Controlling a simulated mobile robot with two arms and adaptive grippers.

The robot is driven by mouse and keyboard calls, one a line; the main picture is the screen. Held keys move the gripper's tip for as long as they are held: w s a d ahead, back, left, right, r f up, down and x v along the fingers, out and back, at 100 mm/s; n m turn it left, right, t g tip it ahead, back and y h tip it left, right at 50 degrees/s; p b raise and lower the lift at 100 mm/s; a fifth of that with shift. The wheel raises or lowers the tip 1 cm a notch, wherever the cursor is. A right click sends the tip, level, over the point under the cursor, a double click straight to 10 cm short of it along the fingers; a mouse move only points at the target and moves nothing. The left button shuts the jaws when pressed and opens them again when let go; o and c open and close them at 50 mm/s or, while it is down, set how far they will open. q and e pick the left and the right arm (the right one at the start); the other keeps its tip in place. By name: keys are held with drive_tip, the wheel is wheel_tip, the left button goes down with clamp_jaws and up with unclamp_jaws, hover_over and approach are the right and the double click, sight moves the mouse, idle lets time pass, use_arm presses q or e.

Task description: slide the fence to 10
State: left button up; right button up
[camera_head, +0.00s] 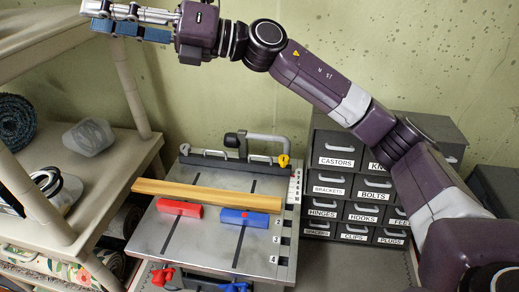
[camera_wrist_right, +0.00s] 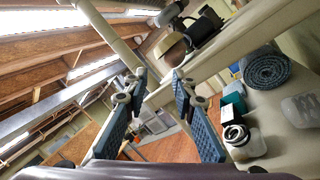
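A grey slotted work table (camera_head: 190,245) stands at the lower middle of the head view. A dark bar (camera_head: 225,155) with grey handles runs across its back edge, and a yellow knob (camera_head: 284,160) sits at its right end. I take this bar for the fence, but cannot be sure. My right gripper (camera_head: 128,22) is raised at the upper left, far from the table. In the wrist view it (camera_wrist_right: 156,130) is open and empty, its blue pads apart. My left gripper is not in view.
A wooden strip (camera_head: 205,196), a red block (camera_head: 180,208) and a blue block (camera_head: 245,217) lie on the table. Red (camera_head: 162,276) and blue (camera_head: 236,287) knobs sit at its front. A shelf (camera_head: 60,165) stands left; labelled drawers (camera_head: 350,187) stand right.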

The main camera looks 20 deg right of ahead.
wheel_tip(320, 180, down, 9)
drive_tip(key=s+a+n+g+h, duration=0.1)
drive_tip(key=s+n+g+h, duration=0.1)
drive_tip(key=n+g+h, duration=0.15)
drive_tip(key=n+h+p, duration=0.1)
drive_tip(key=n+h, duration=0.1)
drive_tip(key=h, duration=1.6)
approach(260, 156)
drive_tip(key=shift+g, duration=0.25)
drive_tip(key=p+x, duration=0.1)
drive_tip(key=x, duration=0.3)
drive_tip(key=p+x, duration=0.1)
drive_tip(key=x, duration=0.1)
drive_tip(key=shift+w+d+f+p, duration=0.1)
drive_tip(key=shift+w+f+p, duration=0.2)
drive_tip(key=shift+w+p, duration=0.05)
drive_tip(key=shift+w+f, duration=0.1)
drive_tip(key=shift+f, duration=0.35)
drive_tip(key=shift+c, duration=0.3)
clamp_jaws()
